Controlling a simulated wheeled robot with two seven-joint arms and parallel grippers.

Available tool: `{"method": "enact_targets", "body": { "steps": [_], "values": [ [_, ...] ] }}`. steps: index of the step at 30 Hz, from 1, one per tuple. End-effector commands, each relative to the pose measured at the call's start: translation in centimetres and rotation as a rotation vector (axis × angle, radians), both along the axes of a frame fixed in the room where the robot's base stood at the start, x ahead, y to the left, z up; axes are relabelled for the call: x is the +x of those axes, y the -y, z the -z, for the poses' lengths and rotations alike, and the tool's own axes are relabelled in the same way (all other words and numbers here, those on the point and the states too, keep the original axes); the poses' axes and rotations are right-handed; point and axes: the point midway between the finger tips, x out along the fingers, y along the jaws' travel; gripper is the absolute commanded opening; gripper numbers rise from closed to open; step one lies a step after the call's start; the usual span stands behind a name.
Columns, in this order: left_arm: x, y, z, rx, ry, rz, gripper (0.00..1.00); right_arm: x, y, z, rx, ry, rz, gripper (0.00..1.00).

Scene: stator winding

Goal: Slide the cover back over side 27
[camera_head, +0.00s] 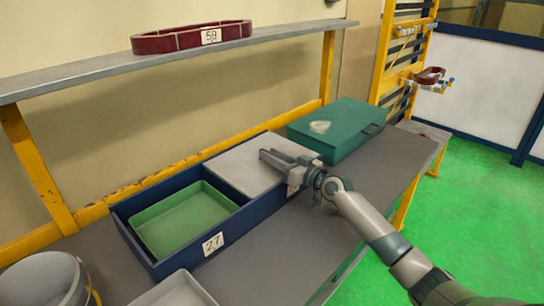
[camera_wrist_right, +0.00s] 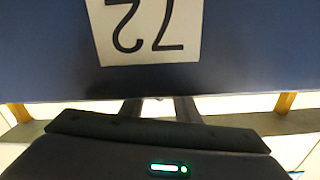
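A long blue box (camera_head: 158,262) lies on the workbench. Its left compartment is uncovered and holds a green tray (camera_head: 185,222); a white label reading 27 (camera_head: 213,243) is on the front wall there. The flat grey cover (camera_head: 240,168) lies over the right compartment. My right gripper (camera_head: 272,157) is at the right part of the cover, its fingers apart and pointing left; whether they touch it I cannot tell. In the wrist view, the two fingers (camera_wrist_right: 158,108) show apart, below a blue wall with an inverted label (camera_wrist_right: 150,30). My left gripper is not in view.
A teal case (camera_head: 335,130) stands right of the box, close behind my gripper. A bucket (camera_head: 42,280) and a pale tray (camera_head: 175,292) are at the front left. A red ring labelled 59 (camera_head: 190,38) sits on the shelf above.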

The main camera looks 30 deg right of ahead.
Motion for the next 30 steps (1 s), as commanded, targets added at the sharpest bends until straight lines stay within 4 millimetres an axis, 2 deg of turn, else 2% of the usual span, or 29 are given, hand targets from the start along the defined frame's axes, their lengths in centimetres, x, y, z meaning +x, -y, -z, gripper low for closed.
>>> {"method": "enact_targets", "body": {
  "steps": [11, 12, 15, 16, 25, 30],
  "values": [
    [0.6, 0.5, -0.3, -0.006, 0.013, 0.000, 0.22, 0.4, -0.2, 0.0, 0.000, 0.000, -0.001, 0.29],
    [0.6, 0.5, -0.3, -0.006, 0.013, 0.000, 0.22, 0.4, -0.2, 0.0, 0.000, 0.000, -0.001, 0.26],
    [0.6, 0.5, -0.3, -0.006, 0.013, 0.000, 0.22, 0.4, -0.2, 0.0, 0.000, 0.000, -0.001, 0.02],
    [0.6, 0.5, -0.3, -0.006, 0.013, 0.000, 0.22, 0.4, -0.2, 0.0, 0.000, 0.000, -0.001, 0.00],
    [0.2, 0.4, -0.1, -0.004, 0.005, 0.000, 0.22, 0.5, -0.4, -0.1, 0.002, 0.000, -0.001, 0.00],
    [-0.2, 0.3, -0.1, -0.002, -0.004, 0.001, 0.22, 1.1, -1.2, -0.1, 0.004, 0.000, -0.001, 0.00]
  ]
}}
